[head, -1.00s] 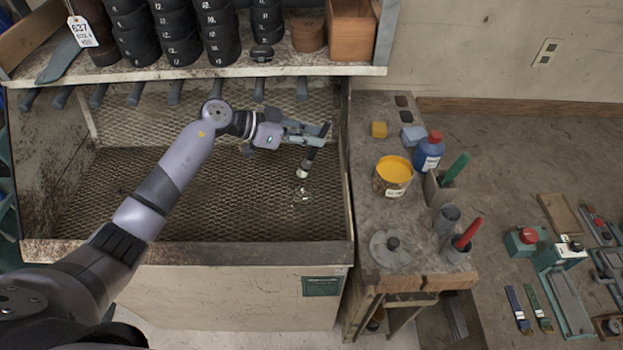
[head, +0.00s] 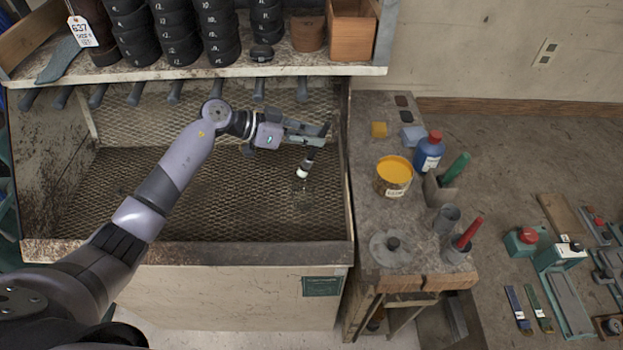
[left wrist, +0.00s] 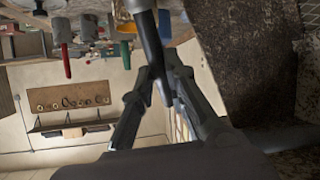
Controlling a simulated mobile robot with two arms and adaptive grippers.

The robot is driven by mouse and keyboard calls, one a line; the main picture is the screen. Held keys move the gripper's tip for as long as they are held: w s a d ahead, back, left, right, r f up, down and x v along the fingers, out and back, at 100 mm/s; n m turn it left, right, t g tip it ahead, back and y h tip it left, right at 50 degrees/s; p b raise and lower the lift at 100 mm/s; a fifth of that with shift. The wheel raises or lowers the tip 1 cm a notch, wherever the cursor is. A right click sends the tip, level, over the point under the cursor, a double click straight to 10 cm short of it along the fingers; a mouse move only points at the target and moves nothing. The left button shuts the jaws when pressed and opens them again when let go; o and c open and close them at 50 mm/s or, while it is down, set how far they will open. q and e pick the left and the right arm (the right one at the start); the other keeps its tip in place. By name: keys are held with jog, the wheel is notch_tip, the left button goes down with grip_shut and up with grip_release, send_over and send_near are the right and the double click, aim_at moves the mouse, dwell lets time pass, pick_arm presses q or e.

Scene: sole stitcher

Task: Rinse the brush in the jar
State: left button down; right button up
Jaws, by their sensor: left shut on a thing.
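My left gripper (head: 321,135) is over the mesh floor of the bench bay, near its right wall. It is shut on the dark handle of the brush (head: 308,163), whose pale tip points down and slightly left. In the left wrist view the dark handle (left wrist: 151,42) passes between the fingers (left wrist: 163,78), with a pale part at the top edge. A faint, clear shape (head: 303,186) shows just under the tip; I cannot tell whether it is the jar or whether the brush touches it. My right gripper is not in view.
Right of the bay, a side bench holds a tub of yellow paste (head: 393,177), a blue bottle (head: 429,152), a grey cup (head: 446,218) and a round lid (head: 390,249). The bay's right wall (head: 345,170) stands close to my gripper. A shelf with black rolls is above.

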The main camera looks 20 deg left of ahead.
aim_at(325, 128)
pick_arm(q)
jog(key=shift+r, duration=0.1)
notch_tip(325, 128, up, 2)
jog(key=p, duration=0.3)
jog(key=shift+r, duration=0.95)
